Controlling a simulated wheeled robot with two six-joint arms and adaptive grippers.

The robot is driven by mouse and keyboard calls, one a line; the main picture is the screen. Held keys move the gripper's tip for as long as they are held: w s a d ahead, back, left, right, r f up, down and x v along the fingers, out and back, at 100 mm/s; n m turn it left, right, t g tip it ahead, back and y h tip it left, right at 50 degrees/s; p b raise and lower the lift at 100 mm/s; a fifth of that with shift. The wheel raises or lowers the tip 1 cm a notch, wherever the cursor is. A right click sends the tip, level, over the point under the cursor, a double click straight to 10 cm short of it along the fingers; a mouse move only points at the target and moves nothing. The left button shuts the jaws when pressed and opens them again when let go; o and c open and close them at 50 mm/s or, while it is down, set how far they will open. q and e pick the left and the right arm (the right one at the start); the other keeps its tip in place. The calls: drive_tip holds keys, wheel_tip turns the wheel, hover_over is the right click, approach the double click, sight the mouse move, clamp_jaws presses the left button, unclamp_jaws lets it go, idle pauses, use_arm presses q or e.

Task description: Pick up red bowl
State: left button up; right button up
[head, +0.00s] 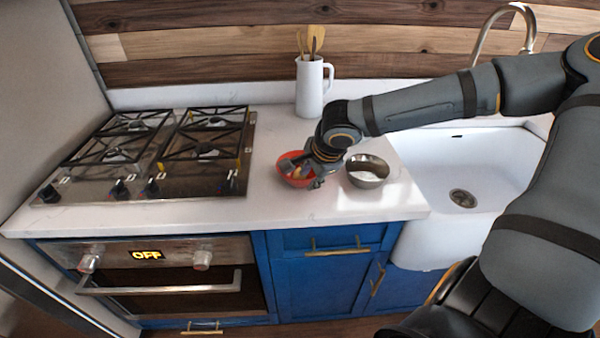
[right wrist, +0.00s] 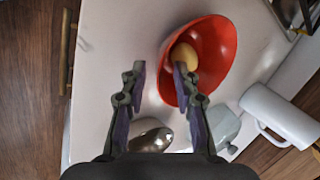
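The red bowl (head: 287,179) sits on the white counter between the stove and a metal bowl. In the right wrist view the red bowl (right wrist: 218,45) holds a yellowish rounded item (right wrist: 184,55). My right gripper (head: 316,178) is at the bowl's right side in the head view. In the right wrist view my right gripper (right wrist: 159,74) has its fingers apart, one over the bowl's inside and the other outside its rim. Whether either finger touches the wall I cannot tell. The gripper covers part of the bowl in the head view. My left gripper is not in view.
A metal bowl (head: 367,180) stands close to the right of the gripper. A white jug (head: 310,88) with wooden utensils stands behind. The gas stove (head: 150,155) is left and the white sink (head: 470,165) right. The counter front of the red bowl is clear.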

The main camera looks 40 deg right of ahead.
drive_tip(key=shift+x, duration=1.05)
drive_tip(key=shift+s, duration=0.1)
clamp_jaws()
